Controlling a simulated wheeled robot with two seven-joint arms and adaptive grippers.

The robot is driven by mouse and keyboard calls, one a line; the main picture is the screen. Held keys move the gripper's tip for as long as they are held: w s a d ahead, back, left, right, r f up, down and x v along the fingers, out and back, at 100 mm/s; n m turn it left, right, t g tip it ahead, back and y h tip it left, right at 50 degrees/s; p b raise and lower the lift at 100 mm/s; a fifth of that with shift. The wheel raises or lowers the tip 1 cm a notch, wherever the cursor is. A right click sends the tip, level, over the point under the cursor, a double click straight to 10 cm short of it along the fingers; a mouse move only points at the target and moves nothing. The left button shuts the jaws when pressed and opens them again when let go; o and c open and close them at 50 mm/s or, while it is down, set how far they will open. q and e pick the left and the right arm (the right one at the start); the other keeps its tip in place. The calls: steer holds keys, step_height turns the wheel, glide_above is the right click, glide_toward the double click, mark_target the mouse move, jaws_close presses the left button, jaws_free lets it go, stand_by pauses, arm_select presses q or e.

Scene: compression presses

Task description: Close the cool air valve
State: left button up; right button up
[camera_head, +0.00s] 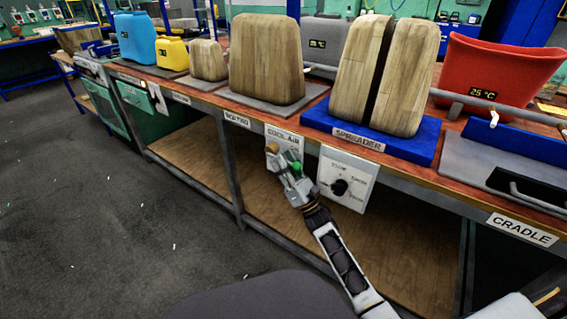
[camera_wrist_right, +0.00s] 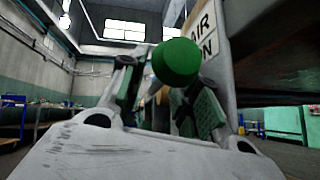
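The cool air panel (camera_head: 284,136) is a white plate on the bench's front edge, labelled "COOL AIR". A round green knob (camera_head: 296,167) shows at it, with a brown knob (camera_head: 272,148) to its left. My right gripper (camera_head: 285,168) is at the panel and hides its lower part. In the right wrist view, the green knob (camera_wrist_right: 176,62) shows between and slightly above the parted fingers of my right gripper (camera_wrist_right: 165,98). The fingers look open; I cannot tell if either touches the knob. Part of the panel's lettering shows behind. My left gripper is not in view.
A white dial panel (camera_head: 346,178) with a black knob is just right of the gripper. Above are the wooden blocks on the blue spreader base (camera_head: 370,139) and a red container (camera_head: 492,75). The shelf (camera_head: 290,215) below is empty. Open floor (camera_head: 90,215) lies left.

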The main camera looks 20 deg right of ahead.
steer(key=shift+w+r, duration=0.1)
steer(key=shift+r, duration=0.05)
jaws_close()
stand_by(0.4)
